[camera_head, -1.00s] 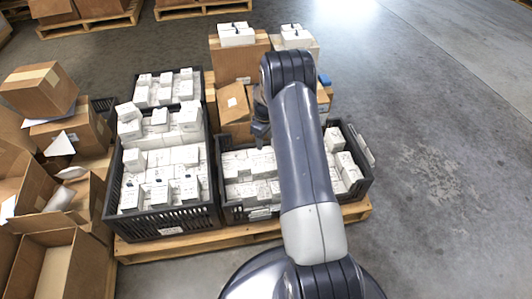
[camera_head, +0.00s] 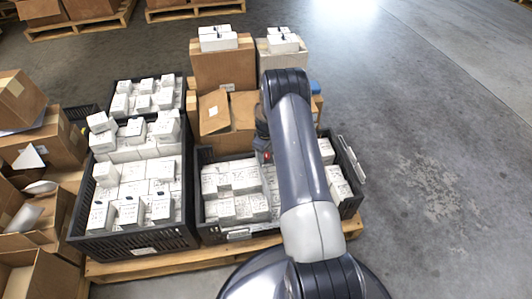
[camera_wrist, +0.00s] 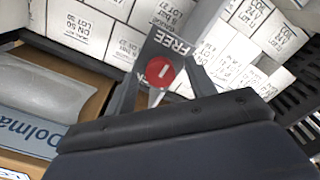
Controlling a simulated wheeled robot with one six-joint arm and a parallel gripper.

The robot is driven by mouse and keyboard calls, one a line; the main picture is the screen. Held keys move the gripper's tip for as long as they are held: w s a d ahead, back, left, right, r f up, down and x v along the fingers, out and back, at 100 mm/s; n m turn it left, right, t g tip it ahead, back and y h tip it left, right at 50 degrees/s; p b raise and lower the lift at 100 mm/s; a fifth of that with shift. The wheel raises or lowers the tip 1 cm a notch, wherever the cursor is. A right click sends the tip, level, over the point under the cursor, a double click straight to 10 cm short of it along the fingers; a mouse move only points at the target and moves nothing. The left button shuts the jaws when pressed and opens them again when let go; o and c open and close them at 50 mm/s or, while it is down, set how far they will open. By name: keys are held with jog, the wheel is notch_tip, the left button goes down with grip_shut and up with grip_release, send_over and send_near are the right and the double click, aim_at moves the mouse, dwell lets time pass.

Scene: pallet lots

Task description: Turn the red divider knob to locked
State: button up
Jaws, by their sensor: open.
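The red divider knob (camera_wrist: 160,72) is round with a white line mark. It sits on a grey plate (camera_wrist: 172,45) with the word FREE beside it and part of a second word, ending in K, on the other side. In the head view a small red spot of the knob (camera_head: 267,156) shows at the dark crate. My gripper (camera_wrist: 163,82) is open, with a finger on either side of the knob in the wrist view. Whether the fingers touch it I cannot tell. In the head view my gripper (camera_head: 263,146) is partly hidden by my arm.
White labelled boxes fill the dark crate (camera_head: 212,236) around the knob. A second dark crate (camera_head: 125,243) of white boxes stands to its left. Cardboard cartons (camera_head: 222,68) stand behind. Open cartons lie at far left. Bare floor (camera_head: 430,130) is clear on the right.

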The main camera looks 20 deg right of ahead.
jog(key=shift+c, duration=0.5)
jog(key=c, duration=0.9)
jog(key=shift+o, duration=0.2)
